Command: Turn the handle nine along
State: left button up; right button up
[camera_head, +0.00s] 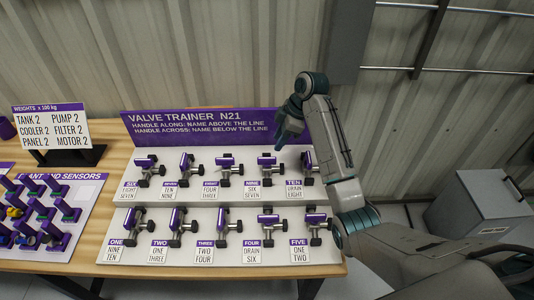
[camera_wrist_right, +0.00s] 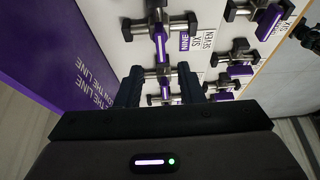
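Valve nine (camera_head: 267,161) stands in the back row of the valve board, second from the right, by its NINE / SIX / SEVEN label (camera_head: 252,189). Its purple handle lies left to right, across the pipe. In the wrist view this handle (camera_wrist_right: 160,45) is near the top, beside the NINE label (camera_wrist_right: 184,42). My right gripper (camera_head: 284,138) hangs above the back row near nine and ten. In the wrist view its fingers (camera_wrist_right: 159,88) are open and apart, with a neighbouring valve between them in the picture. I cannot tell any contact. My left gripper is not in view.
The purple sign (camera_head: 215,126) stands upright behind the row, close to the gripper. Valve ten (camera_head: 308,163) and valve eight (camera_head: 226,162) flank nine. A front row of valves sits nearer. A sensor board (camera_head: 85,190) and weights sign (camera_head: 52,124) are at left.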

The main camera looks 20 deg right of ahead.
aim_at(268, 158)
jog(key=p+x, duration=0.2)
jog(key=x, duration=0.5)
jog(key=shift+a+f, duration=0.1)
jog(key=shift+f, duration=0.1)
jog(key=shift+a+f, duration=0.25)
jog(key=shift+f, duration=0.35)
jog(key=shift+p, duration=0.3)
grip_shut()
